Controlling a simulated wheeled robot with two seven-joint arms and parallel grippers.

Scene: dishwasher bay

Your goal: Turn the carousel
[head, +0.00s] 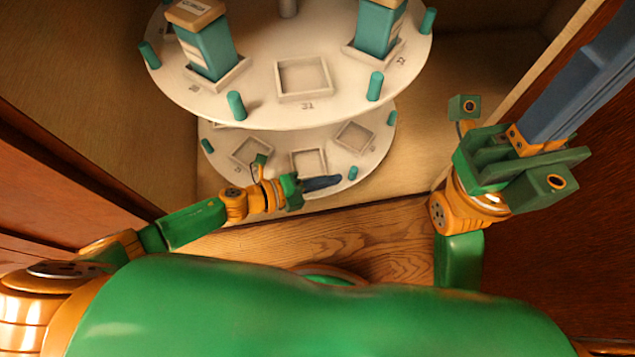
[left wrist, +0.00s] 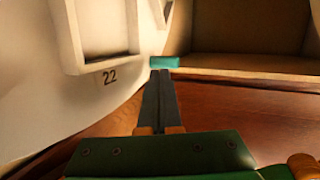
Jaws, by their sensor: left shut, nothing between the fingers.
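The carousel has two white round tiers, an upper tier (head: 320,105) and a lower tier (head: 275,178), with teal pegs around their rims and square framed slots. My left gripper (head: 338,182) is shut and empty at the front right of the lower tier, close to a teal peg (head: 353,172). In the left wrist view the shut fingertips (left wrist: 160,74) point at a teal peg (left wrist: 164,62); I cannot tell whether they touch it. A slot frame (left wrist: 95,35) marked 22 is at left. My right gripper (head: 600,65) is raised at the right, its fingertips cut off by the frame.
Two teal boxes, one at left (head: 207,48) and one at right (head: 376,28), stand in upper-tier slots. Pale cabinet walls surround the carousel. A wooden floor (head: 300,245) lies in front, with dark wood panels on both sides.

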